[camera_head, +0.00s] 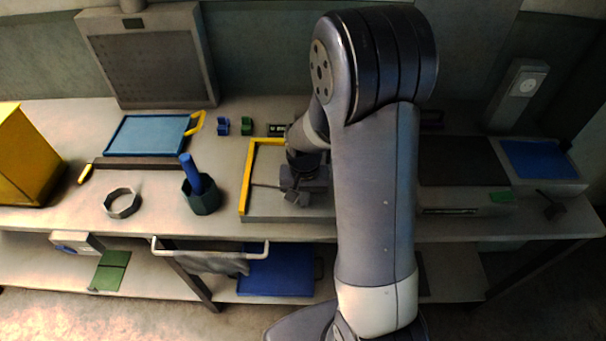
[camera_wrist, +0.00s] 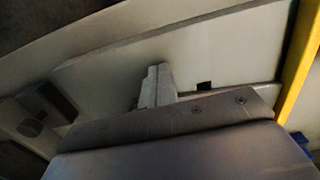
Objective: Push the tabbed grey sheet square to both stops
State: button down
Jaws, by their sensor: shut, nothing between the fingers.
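A pale grey flat piece, seemingly the sheet (camera_wrist: 225,50), fills much of the wrist view. Its tab cannot be made out, and in the head view I cannot tell the sheet from the grey bed. A yellow stop bar (camera_head: 247,180) runs along the bed's left side, and another yellow bar (camera_head: 268,140) runs along its back. One yellow bar (camera_wrist: 301,62) also shows at the right of the wrist view. My gripper (camera_head: 303,194) is shut and empty, low over the bed, right of the left bar. Its fingers (camera_wrist: 157,84) point onto the pale surface; contact cannot be told.
My arm hides the bed's right part. To the left stand a green cup (camera_head: 202,196) with a blue handle, a metal ring (camera_head: 122,203) and a blue tray (camera_head: 147,134). Green (camera_head: 246,126) and blue (camera_head: 223,126) clips sit behind. A dark panel (camera_head: 460,162) lies right.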

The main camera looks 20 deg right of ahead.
dwell(0.4)
jog(key=shift+w, duration=0.1)
jog(key=shift+w+d+r, duration=0.1)
jog(key=shift+w+d, duration=0.15)
jog(key=shift+w, duration=0.45)
jog(key=shift+w+d+f, duration=0.1)
jog(key=shift+w+d, duration=0.1)
jog(key=shift+w, duration=0.55)
jog(key=shift+w+d+r, duration=0.1)
jog(key=shift+w+d, duration=0.15)
jog(key=shift+w, duration=0.45)
jog(key=shift+s+a, duration=0.15)
jog(key=shift+s, duration=0.45)
notch_tip(320, 180, up, 8)
jog(key=p, duration=0.5)
